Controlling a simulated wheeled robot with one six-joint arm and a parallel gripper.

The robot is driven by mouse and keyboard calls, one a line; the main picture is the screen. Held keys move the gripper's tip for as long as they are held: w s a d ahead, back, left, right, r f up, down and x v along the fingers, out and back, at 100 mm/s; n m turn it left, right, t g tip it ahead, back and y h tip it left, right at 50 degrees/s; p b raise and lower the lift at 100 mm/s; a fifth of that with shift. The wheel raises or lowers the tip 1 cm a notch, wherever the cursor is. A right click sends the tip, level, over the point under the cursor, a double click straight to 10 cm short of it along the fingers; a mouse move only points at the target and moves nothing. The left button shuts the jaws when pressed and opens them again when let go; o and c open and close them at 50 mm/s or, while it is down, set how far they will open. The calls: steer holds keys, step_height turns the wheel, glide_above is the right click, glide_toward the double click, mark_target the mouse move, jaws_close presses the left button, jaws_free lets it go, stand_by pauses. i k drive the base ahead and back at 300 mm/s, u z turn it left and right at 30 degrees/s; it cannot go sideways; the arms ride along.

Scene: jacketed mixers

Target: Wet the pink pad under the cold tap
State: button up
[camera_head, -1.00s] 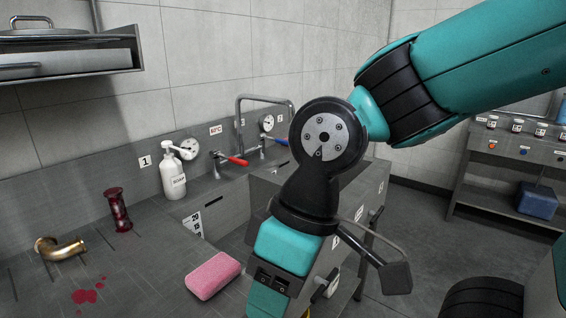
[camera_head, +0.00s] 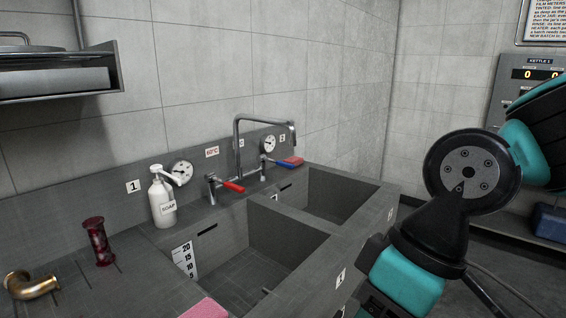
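The pink pad (camera_head: 205,310) lies on the counter at the bottom edge, with only its far part in view. The tap (camera_head: 238,150) has a tall bent grey spout rising behind the double sink. A lever with a red handle (camera_head: 233,187) is left of the spout. A blue lever (camera_head: 285,161), the cold side by its colour, is right of it, with some red showing along its edge. My arm stands at the right, in front of the sink. My gripper is below the picture, so its fingers are hidden.
Two sink basins sit side by side, the near one (camera_head: 240,275) and the far one (camera_head: 335,195), with a divider between. A shelf (camera_head: 60,85) overhangs upper left.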

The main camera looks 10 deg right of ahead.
mark_target(277, 163)
steer(key=k, duration=0.45)
steer(key=z, duration=0.65)
steer(key=i, duration=0.95)
steer(key=u, duration=0.85)
steer(key=i, duration=0.45)
steer(key=u, duration=0.45)
